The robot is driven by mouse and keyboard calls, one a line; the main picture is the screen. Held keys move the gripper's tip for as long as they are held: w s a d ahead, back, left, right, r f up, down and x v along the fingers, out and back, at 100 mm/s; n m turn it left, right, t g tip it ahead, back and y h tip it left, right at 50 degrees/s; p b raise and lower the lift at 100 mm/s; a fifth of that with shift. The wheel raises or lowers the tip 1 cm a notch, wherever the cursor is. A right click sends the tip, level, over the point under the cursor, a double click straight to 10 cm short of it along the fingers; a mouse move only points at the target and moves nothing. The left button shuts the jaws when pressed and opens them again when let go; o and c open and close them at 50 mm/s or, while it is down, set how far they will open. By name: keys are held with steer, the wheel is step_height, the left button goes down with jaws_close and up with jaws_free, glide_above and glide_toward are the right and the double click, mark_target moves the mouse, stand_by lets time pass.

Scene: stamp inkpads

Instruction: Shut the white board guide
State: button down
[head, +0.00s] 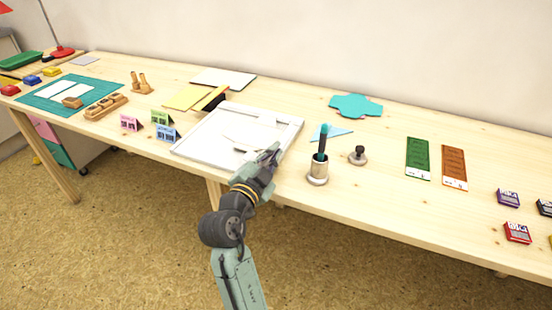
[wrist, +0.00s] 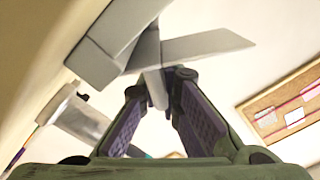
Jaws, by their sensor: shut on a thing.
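The white board guide (head: 199,131) is a flat white frame lying on the middle of the table. A thin white flap shows inside it and looks raised at an angle; its exact tilt is unclear. My gripper (head: 272,153) is at the frame's right front part and hides some of it. In the wrist view my gripper (wrist: 165,88) has its two fingers closed together on a narrow grey-white part of the guide (wrist: 152,62). Flat bars of the guide extend beyond the fingertips. The grasped part is hidden in the head view.
A metal cup with a teal brush (head: 318,172) and a dark-handled stamp (head: 357,155) stand to the right. Small folded cards (head: 167,133) stand close on the left. A yellow pad (head: 188,96) and a white board (head: 223,78) lie behind.

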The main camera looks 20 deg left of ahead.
steer(key=n, duration=0.1)
steer(key=a+n, duration=0.1)
steer(key=n, duration=0.1)
steer(key=shift+n, duration=0.3)
steer(key=shift+a+f+n, duration=0.1)
steer(key=shift+a+n, duration=0.15)
steer(key=shift+n, duration=0.45)
steer(key=shift+a+f+n, duration=0.1)
steer(key=shift+a+n, duration=0.1)
steer(key=shift+n, duration=0.5)
steer(key=c, duration=1.8)
jaws_free()
steer(key=shift+a, duration=0.1)
steer(key=shift+o, duration=0.2)
steer(key=shift+s, duration=0.1)
steer(key=s, duration=1.2)
steer(key=shift+a, duration=0.15)
steer(key=shift+w+r, duration=0.1)
